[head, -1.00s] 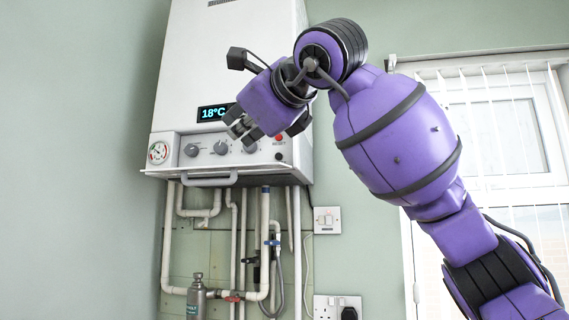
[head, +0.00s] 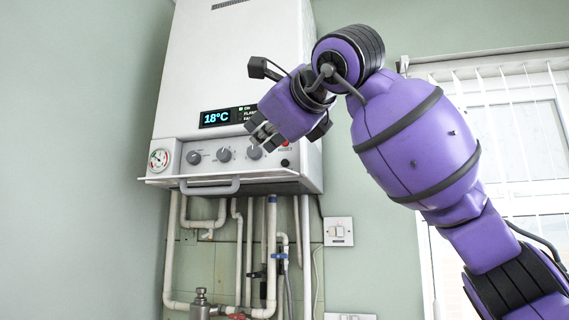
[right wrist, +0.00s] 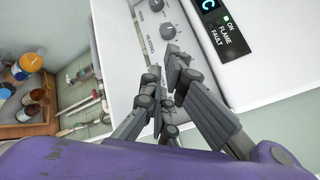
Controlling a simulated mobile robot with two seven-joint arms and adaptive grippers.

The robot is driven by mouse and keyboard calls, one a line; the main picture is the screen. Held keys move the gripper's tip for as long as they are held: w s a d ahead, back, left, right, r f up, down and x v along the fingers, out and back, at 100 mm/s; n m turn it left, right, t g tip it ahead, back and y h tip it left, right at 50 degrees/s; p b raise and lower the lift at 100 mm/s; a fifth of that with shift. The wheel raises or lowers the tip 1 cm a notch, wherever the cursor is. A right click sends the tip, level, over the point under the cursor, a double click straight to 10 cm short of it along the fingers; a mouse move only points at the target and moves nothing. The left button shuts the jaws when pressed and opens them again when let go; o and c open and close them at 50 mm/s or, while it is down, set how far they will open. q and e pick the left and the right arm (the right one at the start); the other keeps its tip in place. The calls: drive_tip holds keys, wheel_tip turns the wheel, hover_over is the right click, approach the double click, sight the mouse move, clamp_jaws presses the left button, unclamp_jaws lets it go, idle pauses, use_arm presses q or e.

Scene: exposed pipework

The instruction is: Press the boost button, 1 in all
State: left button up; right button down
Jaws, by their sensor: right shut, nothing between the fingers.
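The white boiler (head: 245,60) hangs on the wall, with a control panel along its lower front. A dark round button (head: 284,163) sits at the panel's right end, below a red reset button (head: 285,143). I cannot read a boost label on any of them. My right gripper (head: 263,138) is in front of the panel, by the rightmost knob (head: 254,153), its fingers shut and empty. In the right wrist view the fingers (right wrist: 164,74) point at the panel near the knobs (right wrist: 168,31). They hide part of the panel. My left gripper is not in view.
A lit display (head: 216,118) reads 18°C above the knobs. A gauge (head: 159,160) is at the panel's left. A grey handle (head: 209,187) juts out below it. Pipes (head: 239,250) run beneath, and a wall switch (head: 338,231) is at their right.

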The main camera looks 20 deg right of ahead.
drive_tip(key=shift+w+d, duration=0.75)
drive_tip(key=shift+w, duration=0.35)
drive_tip(key=shift+w+d, duration=0.7)
drive_tip(key=shift+w, duration=0.4)
drive_tip(key=shift+w+d, duration=0.75)
drive_tip(key=shift+w, duration=0.35)
drive_tip(key=shift+w+d, duration=0.25)
drive_tip(key=shift+w, duration=0.1)
drive_tip(key=shift+w+d, duration=0.2)
drive_tip(key=shift+w, duration=0.1)
drive_tip(key=shift+s, duration=0.1)
drive_tip(key=shift+s+a, duration=0.4)
drive_tip(key=shift+s, duration=0.15)
drive_tip(key=shift+s+a, duration=0.75)
drive_tip(key=shift+s, duration=0.3)
drive_tip(key=shift+s+a, duration=0.7)
drive_tip(key=shift+s, duration=0.3)
